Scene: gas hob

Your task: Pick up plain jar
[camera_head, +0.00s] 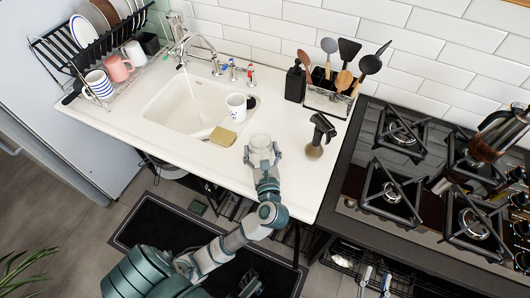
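A pale, whitish jar (261,142) stands on the white counter, in front of the sink and to the right of the sponge. My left gripper (262,154) is at the jar from the front, with one finger on each side of its lower part. I cannot tell whether the fingers touch the jar. The gripper partly hides the jar's base. My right gripper (378,271) shows at the bottom edge, low in front of the hob unit, with its two fingers apart and nothing visible between them.
A patterned white mug (236,107) and a yellowish sponge (223,137) are left of the jar. A dark-headed object (318,137) stands close on its right. A utensil holder (328,97) is behind. The gas hob (398,168) with a coffee press (497,135) is at right.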

